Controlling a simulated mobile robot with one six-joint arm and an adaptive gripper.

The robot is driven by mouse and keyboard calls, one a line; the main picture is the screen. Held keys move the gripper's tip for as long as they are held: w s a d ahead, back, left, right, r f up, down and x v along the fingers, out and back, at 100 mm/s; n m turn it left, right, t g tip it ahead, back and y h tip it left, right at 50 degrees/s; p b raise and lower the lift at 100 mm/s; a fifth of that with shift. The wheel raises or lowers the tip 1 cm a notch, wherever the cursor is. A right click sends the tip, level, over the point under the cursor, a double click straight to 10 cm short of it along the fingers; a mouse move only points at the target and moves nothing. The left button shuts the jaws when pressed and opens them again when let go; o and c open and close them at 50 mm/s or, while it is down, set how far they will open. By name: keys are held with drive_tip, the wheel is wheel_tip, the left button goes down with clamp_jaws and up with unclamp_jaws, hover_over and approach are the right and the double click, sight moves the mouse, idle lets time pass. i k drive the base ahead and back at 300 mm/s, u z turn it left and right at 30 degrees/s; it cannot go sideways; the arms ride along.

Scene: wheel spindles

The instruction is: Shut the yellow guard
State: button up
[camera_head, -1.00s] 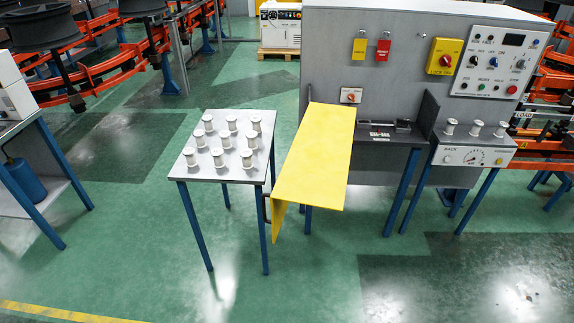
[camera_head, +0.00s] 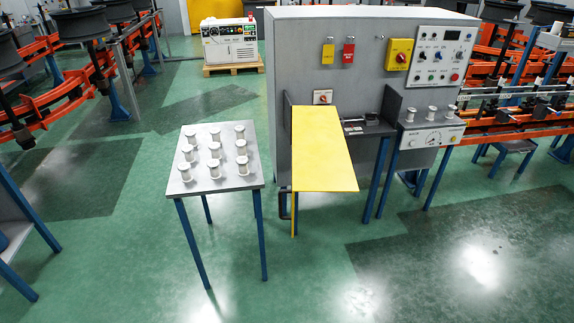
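The yellow guard (camera_head: 322,152) is a flat yellow panel with a side flange, at the front of the grey machine cabinet (camera_head: 285,60). It stands out toward me, with its far end by the cabinet face and its near end over the floor. It partly covers the dark work shelf (camera_head: 366,129) behind and to its right. A dark handle-like part (camera_head: 285,204) shows below its left side. My gripper is not in view.
A small grey table (camera_head: 240,181) with several white spindles stands just left of the guard. A rack with a dial (camera_head: 430,138) and white spindles stands to the right. The green floor (camera_head: 400,260) in front is clear.

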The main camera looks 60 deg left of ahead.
sight(321, 161)
drive_tip(key=z, duration=0.1)
drive_tip(key=k, duration=0.9)
drive_tip(key=u, duration=1.95)
drive_tip(key=i, duration=1)
drive_tip(key=u, duration=0.1)
